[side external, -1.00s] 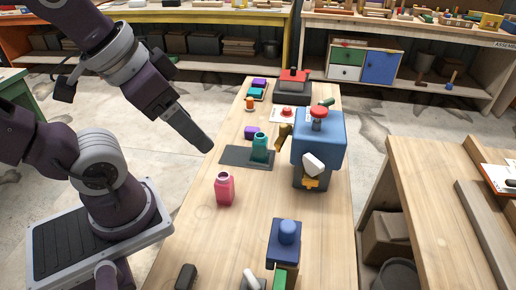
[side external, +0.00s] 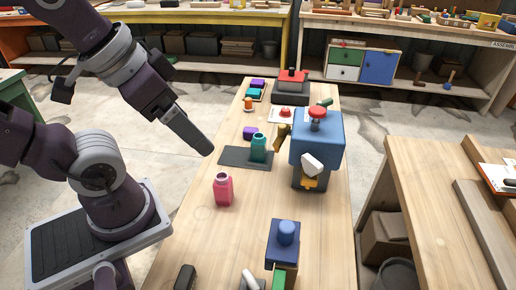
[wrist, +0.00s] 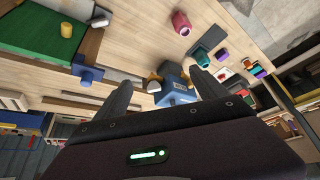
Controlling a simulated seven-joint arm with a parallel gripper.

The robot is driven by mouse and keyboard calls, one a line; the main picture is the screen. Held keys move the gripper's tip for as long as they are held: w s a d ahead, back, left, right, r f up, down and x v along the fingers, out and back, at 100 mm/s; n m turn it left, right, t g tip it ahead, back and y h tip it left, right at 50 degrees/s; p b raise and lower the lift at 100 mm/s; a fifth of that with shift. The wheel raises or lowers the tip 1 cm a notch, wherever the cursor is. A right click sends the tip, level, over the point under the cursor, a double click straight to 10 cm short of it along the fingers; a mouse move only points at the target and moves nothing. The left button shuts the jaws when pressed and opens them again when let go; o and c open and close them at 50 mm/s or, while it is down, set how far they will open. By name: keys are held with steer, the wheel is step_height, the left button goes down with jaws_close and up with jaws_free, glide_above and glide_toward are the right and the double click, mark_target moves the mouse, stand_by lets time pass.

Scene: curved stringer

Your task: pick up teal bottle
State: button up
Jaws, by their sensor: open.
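The teal bottle (side external: 258,148) stands upright on a dark grey mat (side external: 236,157) on the wooden bench, left of the blue box. In the wrist view the teal bottle (wrist: 201,57) shows above the right fingertip. My gripper (side external: 208,150) hangs in the air at the bench's left side, left of the bottle and apart from it. In the wrist view my gripper (wrist: 160,85) has its two fingers spread with nothing between them; the blue box lies beyond the gap.
A pink bottle (side external: 223,190) stands in front of the mat. The tall blue box (side external: 317,140) with a red knob stands right of the teal bottle. A purple block (side external: 250,133) lies behind it. A blue block with a knob (side external: 284,240) is at the front. Bench space around the pink bottle is clear.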

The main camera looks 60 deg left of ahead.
steer(key=w+a+r+n+g, duration=0.1)
steer(key=w+a+r+n, duration=0.15)
steer(key=w+r, duration=0.25)
steer(key=w+a+r+n+g, duration=0.1)
steer(key=w+r+n, duration=0.3)
steer(key=w+r, duration=0.1)
steer(key=n+g, duration=0.4)
steer(key=n, duration=0.7)
glide_above(259, 144)
steer(key=w+a, duration=0.1)
step_height(259, 144, down, 5)
steer(key=shift+n, duration=0.25)
steer(key=f, duration=3.2)
steer(key=shift+a+f, duration=0.1)
steer(key=shift+a, duration=0.25)
steer(key=c, duration=1.5)
